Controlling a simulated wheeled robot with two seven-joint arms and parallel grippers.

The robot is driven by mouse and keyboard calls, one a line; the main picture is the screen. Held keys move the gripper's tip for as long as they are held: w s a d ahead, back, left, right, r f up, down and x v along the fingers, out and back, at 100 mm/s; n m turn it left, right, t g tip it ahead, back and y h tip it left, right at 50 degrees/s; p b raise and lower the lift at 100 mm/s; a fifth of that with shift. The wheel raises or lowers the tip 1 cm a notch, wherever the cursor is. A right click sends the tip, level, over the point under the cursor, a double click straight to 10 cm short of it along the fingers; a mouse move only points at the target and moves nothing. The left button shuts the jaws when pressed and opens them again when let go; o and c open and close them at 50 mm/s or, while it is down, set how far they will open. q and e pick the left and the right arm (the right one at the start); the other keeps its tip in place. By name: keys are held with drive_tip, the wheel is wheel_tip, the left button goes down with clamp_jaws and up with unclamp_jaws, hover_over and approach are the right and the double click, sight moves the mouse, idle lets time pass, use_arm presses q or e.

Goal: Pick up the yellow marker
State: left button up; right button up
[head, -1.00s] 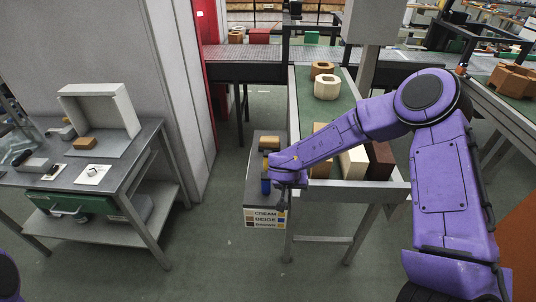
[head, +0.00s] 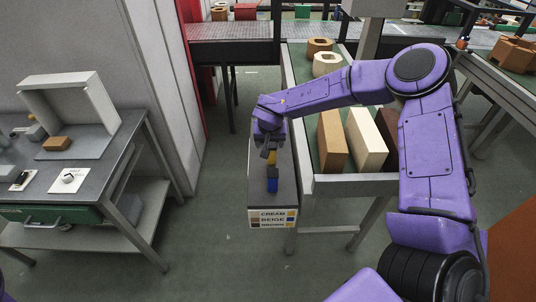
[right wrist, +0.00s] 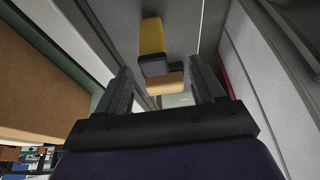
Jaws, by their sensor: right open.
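The yellow marker (head: 272,157) is on a narrow grey stand beside the conveyor, just behind a blue marker (head: 272,183). My right gripper (head: 269,143) is above the stand's far part, close to the yellow marker and partly hiding it. In the right wrist view the gripper (right wrist: 160,70) is open, with nothing held. A yellow block (right wrist: 151,36) lies beyond the fingertips there, followed by a dark piece (right wrist: 154,66) and a tan-faced block (right wrist: 163,84) between the fingers. I cannot tell whether they touch. My left gripper is out of view.
The stand's front label (head: 272,218) reads CREAM, BEIGE and a third unclear word. Tall tan (head: 332,140), cream (head: 366,140) and dark brown bricks stand on the conveyor to the right. A workbench (head: 125,135) stands left, with open floor between.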

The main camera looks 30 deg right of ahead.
sight(271, 145)
drive_tip(key=shift+s+d+f, duration=0.1)
drive_tip(key=shift+d+f, duration=0.25)
drive_tip(key=x, duration=0.3)
drive_tip(key=p+x, duration=0.1)
drive_tip(key=x, duration=0.2)
drive_tip(key=shift+w+d+r, duration=0.15)
drive_tip(key=shift+w+d, duration=0.1)
drive_tip(key=shift+s, duration=0.1)
drive_tip(key=shift+r, duration=0.1)
drive_tip(key=shift+c, duration=0.3)
drive_tip(key=c, duration=1)
drive_tip(key=shift+a, duration=0.1)
drive_tip(key=shift+r, duration=0.1)
